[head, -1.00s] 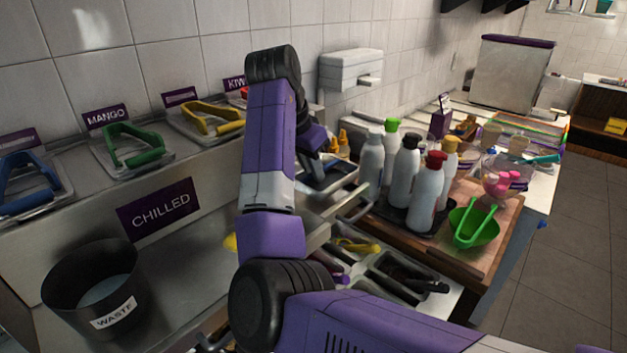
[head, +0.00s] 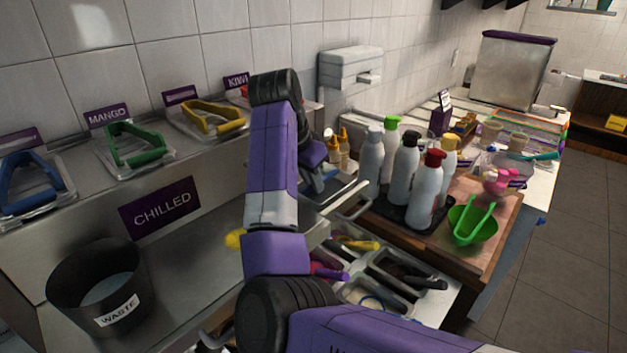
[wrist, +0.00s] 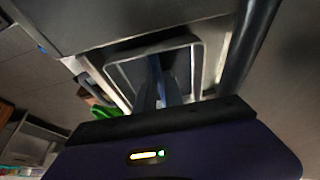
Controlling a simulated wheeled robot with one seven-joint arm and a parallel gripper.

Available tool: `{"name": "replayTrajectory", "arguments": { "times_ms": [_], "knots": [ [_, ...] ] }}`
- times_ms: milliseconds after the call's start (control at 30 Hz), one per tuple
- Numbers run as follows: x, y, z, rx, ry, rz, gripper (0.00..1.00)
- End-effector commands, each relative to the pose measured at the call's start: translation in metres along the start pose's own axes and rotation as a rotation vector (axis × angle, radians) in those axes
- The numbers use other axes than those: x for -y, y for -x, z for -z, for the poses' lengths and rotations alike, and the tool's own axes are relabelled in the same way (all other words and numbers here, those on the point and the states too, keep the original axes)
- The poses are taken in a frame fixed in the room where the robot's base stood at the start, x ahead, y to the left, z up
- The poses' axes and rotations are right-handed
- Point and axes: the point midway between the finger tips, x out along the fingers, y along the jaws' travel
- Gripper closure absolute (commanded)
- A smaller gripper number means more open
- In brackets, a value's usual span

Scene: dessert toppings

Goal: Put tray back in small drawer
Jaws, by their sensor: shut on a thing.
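In the wrist view, a grey tray (wrist: 128,68) with a raised pale rim lies straight ahead of my gripper (wrist: 162,70). Two dark bluish fingers reach into the tray's outline, close together and shut on it. The exact grip point is dark and blurred. In the head view, my gripper (head: 318,180) hangs behind my purple arm, beside a metal bar handle (head: 350,208). The tray is hard to make out there. Which opening is the small drawer, and whether the tray touches it, I cannot tell.
An open drawer with utensil compartments (head: 412,268) lies below right. Squeeze bottles (head: 427,188) and a green bowl (head: 482,228) stand on a wooden board just right of the handle. A black waste bin (head: 70,290) and chilled trays with tongs stand left.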

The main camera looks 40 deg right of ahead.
Motion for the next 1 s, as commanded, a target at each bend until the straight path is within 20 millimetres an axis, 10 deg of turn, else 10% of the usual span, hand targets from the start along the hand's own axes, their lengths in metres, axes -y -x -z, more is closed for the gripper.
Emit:
{"name": "replayTrajectory", "arguments": {
  "times_ms": [133,567,1000],
  "knots": [
    [-0.004,-0.011,-0.006,0.012,0.011,-0.022,0.66],
    [-0.004,-0.006,-0.004,0.017,0.013,-0.024,0.66],
    [0.000,0.084,0.000,0.011,0.009,-0.009,0.66]
  ]
}}
